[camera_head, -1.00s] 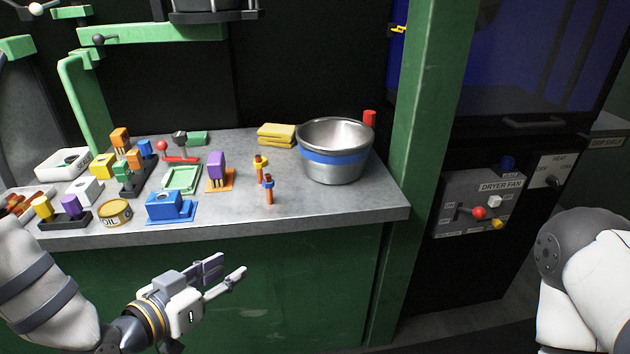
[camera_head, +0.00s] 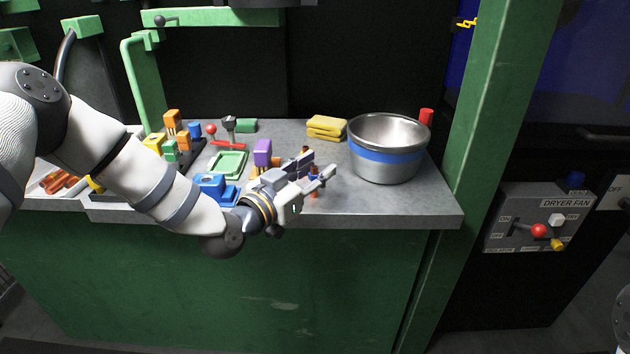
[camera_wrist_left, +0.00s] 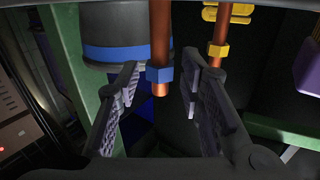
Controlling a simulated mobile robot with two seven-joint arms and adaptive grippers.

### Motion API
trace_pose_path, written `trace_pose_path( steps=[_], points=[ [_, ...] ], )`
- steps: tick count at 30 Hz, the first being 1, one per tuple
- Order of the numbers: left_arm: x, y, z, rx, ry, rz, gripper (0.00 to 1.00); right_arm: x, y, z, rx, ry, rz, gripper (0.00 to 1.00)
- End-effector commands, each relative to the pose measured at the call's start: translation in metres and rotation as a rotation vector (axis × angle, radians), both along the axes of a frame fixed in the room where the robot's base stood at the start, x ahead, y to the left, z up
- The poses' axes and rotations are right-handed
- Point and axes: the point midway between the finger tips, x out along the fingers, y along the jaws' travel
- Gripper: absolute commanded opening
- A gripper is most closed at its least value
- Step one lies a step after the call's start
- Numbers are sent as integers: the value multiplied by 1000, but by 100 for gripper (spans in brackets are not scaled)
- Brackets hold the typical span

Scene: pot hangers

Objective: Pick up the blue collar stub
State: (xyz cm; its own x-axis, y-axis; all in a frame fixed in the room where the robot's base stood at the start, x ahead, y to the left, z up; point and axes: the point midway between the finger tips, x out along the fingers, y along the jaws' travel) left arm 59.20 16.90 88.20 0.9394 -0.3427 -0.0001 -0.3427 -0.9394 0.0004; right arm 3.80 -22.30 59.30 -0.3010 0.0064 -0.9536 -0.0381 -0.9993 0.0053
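The blue collar stub (camera_head: 314,193) is a copper-coloured peg with a blue ring, standing on the bench; my left gripper partly covers it in the head view. In the left wrist view, the stub (camera_wrist_left: 160,38) shows between the fingertips, its blue collar level with them, with gaps on both sides. My left gripper (camera_head: 321,164) is open and empty at the stub; it also shows in the left wrist view (camera_wrist_left: 160,70). The similar yellow collar stub (camera_wrist_left: 217,42) stands outside the right finger in that view. My right gripper is out of view.
A steel pot (camera_head: 388,160) with a blue band stands just right of my left gripper. A purple block (camera_head: 262,151), a blue block (camera_head: 216,188) and a green tray (camera_head: 229,164) are to the left. Yellow sponges (camera_head: 327,127) lie behind. The bench front is clear near the pot.

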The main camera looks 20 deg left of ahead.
Motion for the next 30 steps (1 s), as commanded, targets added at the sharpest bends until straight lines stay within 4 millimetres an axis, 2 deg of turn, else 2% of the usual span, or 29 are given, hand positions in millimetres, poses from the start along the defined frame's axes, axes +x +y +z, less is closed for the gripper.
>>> trace_pose_path(
  steps=[3,5,8,19,22,25,27,30],
  points=[
    [0,0,1,0,-1,0,34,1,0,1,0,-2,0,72],
    [-1,0,1,0,-1,0,23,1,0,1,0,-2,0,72],
    [-1,0,1,0,-1,0,0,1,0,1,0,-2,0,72],
    [-1,0,0,1,2,0,0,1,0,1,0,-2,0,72],
    [-1,0,5,0,1,-1,0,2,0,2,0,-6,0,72],
    [-1,0,22,1,-4,0,0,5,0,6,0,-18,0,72],
    [-1,0,41,1,-9,-1,0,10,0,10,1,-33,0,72],
    [-25,-7,73,0,-16,-4,0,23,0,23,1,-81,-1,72]
  ],
)
